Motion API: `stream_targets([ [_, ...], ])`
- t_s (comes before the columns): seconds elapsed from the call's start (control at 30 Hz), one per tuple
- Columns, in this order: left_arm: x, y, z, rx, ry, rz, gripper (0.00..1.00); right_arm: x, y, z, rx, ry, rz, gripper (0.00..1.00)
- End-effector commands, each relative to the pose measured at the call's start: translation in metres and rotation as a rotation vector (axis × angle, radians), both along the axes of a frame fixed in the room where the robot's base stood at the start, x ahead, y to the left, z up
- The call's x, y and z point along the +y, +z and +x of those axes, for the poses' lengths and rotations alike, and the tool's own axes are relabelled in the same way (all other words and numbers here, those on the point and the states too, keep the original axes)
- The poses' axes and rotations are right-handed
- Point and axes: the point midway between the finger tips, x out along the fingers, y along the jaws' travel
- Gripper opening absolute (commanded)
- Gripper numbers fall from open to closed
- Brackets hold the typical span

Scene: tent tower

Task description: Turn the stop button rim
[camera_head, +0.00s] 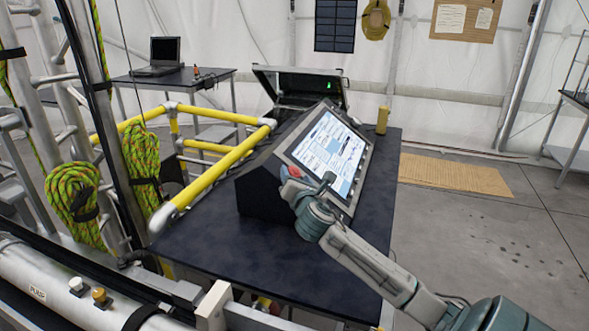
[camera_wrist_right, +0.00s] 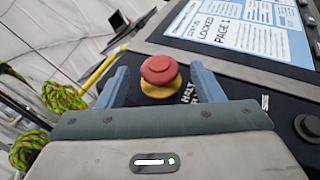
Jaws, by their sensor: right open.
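The stop button is a red cap on a yellow base, on the front left corner of the console. In the head view its red top (camera_head: 294,172) shows beside my right gripper (camera_head: 306,180). In the right wrist view the stop button (camera_wrist_right: 159,73) sits between the two blue fingers of my right gripper (camera_wrist_right: 160,84). The fingers are apart, one on each side of the button, and I see gaps between them and it. Whether the fingertips reach down to the rim I cannot tell. The console screen (camera_wrist_right: 245,32) reads "LOCKED PAGE 1". My left gripper is not in view.
The console (camera_head: 262,190) stands on a dark table (camera_head: 225,245). Yellow railing (camera_head: 215,178) runs left of it. An open case (camera_head: 300,82) and a yellow cylinder (camera_head: 382,120) are behind. A dark knob (camera_wrist_right: 306,127) is right of the button.

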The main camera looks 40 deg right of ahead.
Motion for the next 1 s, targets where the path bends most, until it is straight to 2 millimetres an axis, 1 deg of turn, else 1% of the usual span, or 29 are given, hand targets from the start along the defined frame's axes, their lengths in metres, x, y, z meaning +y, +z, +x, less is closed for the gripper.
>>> stream_targets([
  [0.03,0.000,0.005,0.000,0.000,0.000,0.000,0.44,-0.005,0.002,0.007,0.000,-0.002,0.002,0.61],
  [0.1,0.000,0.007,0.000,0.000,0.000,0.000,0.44,-0.009,0.002,0.015,0.001,-0.003,0.002,0.61],
  [0.2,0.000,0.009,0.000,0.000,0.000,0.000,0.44,-0.013,0.001,0.023,0.000,-0.001,0.001,0.61],
  [0.33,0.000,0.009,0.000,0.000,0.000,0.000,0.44,-0.016,0.000,0.027,0.000,-0.001,0.000,0.61],
  [0.57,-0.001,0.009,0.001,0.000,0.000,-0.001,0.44,-0.016,-0.001,0.027,0.001,0.000,-0.001,0.61],
  [0.67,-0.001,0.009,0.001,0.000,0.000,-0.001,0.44,-0.016,-0.001,0.027,0.001,0.000,-0.001,0.43],
  [0.7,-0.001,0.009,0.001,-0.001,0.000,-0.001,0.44,-0.016,0.000,0.027,0.001,0.000,-0.001,0.35],
  [0.8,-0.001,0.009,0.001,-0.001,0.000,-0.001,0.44,-0.016,0.000,0.027,0.001,0.000,-0.001,0.17],
  [1.0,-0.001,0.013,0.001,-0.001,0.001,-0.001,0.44,-0.016,0.001,0.027,0.003,-0.009,0.005,0.16],
])
